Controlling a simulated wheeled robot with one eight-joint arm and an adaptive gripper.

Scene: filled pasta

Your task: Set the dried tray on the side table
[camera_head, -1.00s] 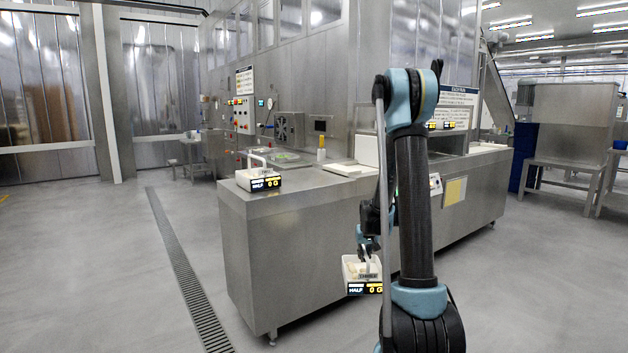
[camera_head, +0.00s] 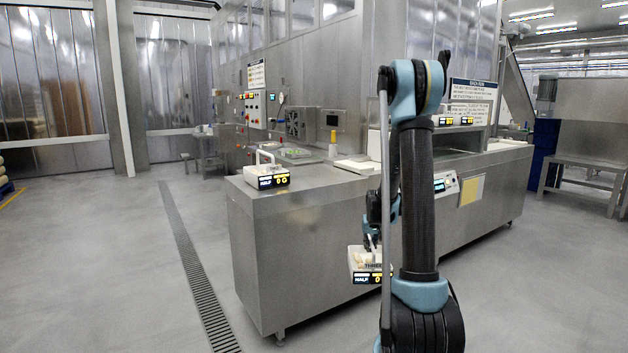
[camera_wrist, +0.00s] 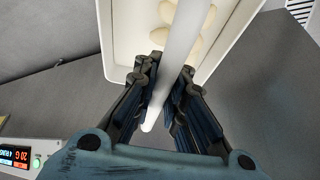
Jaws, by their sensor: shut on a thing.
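A cream tray (camera_head: 361,266) with a white handle and a black label reading "HALF" hangs from my gripper (camera_head: 371,243), in front of the steel counter. In the wrist view, the fingers of my gripper (camera_wrist: 163,85) are shut around the white handle (camera_wrist: 180,45). Pale pasta pieces (camera_wrist: 188,14) lie inside the tray (camera_wrist: 118,40). My arm hides part of the tray's right side in the head view. A steel table (camera_head: 580,162) stands at the far right, and a small table (camera_head: 203,137) stands at the back left. I cannot tell which is the side table.
A similar tray (camera_head: 266,168) with a "HALF" label sits on the left end of the steel counter (camera_head: 300,235). A yellow-topped bottle (camera_head: 333,146) stands behind it. A floor drain (camera_head: 192,255) runs along the open floor at left. Blue crates (camera_head: 541,150) stand at right.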

